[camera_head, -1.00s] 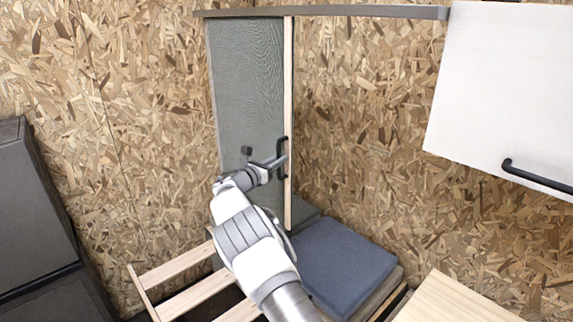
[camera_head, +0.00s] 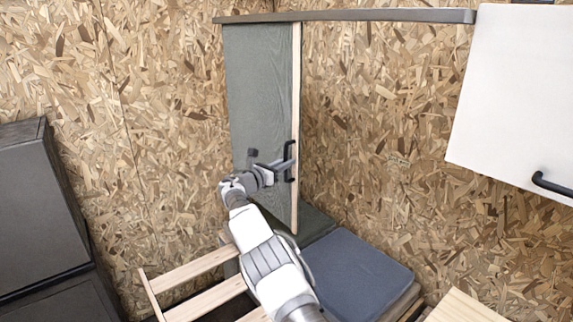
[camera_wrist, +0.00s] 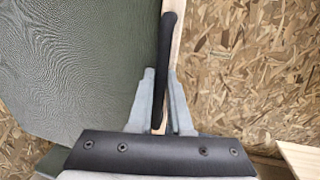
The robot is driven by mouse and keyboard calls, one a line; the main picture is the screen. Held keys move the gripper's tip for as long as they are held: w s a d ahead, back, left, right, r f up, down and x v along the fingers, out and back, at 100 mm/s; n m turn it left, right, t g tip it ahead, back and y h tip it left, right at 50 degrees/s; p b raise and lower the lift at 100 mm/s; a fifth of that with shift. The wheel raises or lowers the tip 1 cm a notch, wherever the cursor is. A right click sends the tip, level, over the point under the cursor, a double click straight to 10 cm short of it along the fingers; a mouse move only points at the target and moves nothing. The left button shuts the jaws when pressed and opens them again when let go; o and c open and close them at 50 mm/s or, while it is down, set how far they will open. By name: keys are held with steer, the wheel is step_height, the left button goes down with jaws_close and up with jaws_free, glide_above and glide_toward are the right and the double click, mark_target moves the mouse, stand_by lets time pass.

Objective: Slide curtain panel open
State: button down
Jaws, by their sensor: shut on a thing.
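The curtain panel (camera_head: 258,90) is a grey-green sheet hanging under a dark rail (camera_head: 345,16), with a pale wooden strip (camera_head: 296,100) along its right edge. A black handle (camera_head: 290,160) is mounted on that strip. My gripper (camera_head: 286,164) reaches the handle from the front left. In the wrist view the handle (camera_wrist: 166,60) runs between the two grey fingers of my gripper (camera_wrist: 160,100), which are shut on it. The panel (camera_wrist: 70,60) fills the left of that view. The panel covers the left part of the rail's span; the right part shows bare chipboard wall.
A dark blue-grey cushion (camera_head: 355,275) lies below, right of my arm. A slatted wooden frame (camera_head: 200,285) is at the lower left. A dark cabinet (camera_head: 35,215) stands at far left, and a white cabinet (camera_head: 520,95) hangs at right.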

steer(key=c, duration=0.8)
jaws_free()
steer(key=shift+c, duration=0.2)
steer(key=v, duration=1.7)
steer(key=shift+s, duration=0.25)
steer(key=shift+a, duration=0.15)
